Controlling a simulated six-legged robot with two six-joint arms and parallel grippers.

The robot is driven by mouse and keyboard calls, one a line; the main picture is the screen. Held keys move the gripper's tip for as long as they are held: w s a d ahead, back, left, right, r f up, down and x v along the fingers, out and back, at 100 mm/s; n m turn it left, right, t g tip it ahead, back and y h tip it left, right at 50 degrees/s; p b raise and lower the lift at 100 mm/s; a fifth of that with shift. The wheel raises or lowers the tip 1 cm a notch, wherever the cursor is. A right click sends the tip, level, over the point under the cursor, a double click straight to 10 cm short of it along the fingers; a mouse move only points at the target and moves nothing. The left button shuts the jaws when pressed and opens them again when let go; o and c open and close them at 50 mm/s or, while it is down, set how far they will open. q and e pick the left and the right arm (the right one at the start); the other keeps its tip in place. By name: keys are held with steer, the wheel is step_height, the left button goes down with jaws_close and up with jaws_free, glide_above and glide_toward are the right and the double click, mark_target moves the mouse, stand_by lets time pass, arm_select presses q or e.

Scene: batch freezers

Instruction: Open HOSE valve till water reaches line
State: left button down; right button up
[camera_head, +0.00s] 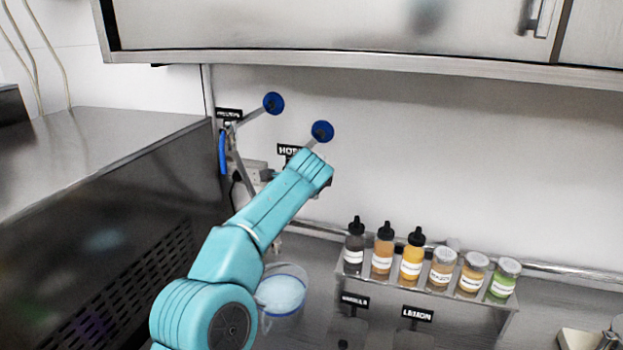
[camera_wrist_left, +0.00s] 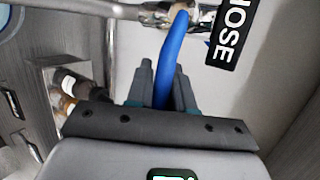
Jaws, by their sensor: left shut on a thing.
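The black HOSE label (camera_wrist_left: 231,33) stands beside a metal valve fitting (camera_wrist_left: 163,13) in the left wrist view. A blue valve lever (camera_wrist_left: 172,48) runs down from the fitting. My left gripper (camera_wrist_left: 162,85) is shut on this lever. In the head view, my left arm hides the gripper and the held lever; the label (camera_head: 288,149) shows partly behind the arm. My right gripper is not in view.
Another blue lever (camera_head: 223,153) and two round blue knobs, one upper left (camera_head: 273,103) and one lower right (camera_head: 322,132), are at the wall. A rack (camera_head: 425,291) of several bottles and jars stands right. A steel cabinet (camera_head: 330,28) overhangs above; a steel unit (camera_head: 110,190) bounds the left.

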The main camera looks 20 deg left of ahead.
arm_select(q)
steer(key=shift+r, duration=0.15)
steer(key=c, duration=1.1)
jaws_free()
steer(key=shift+s+a, duration=0.1)
steer(key=b+v, duration=0.6)
steer(key=v, duration=1)
steer(key=shift+r+b, duration=0.1)
steer(key=shift+b, duration=0.2)
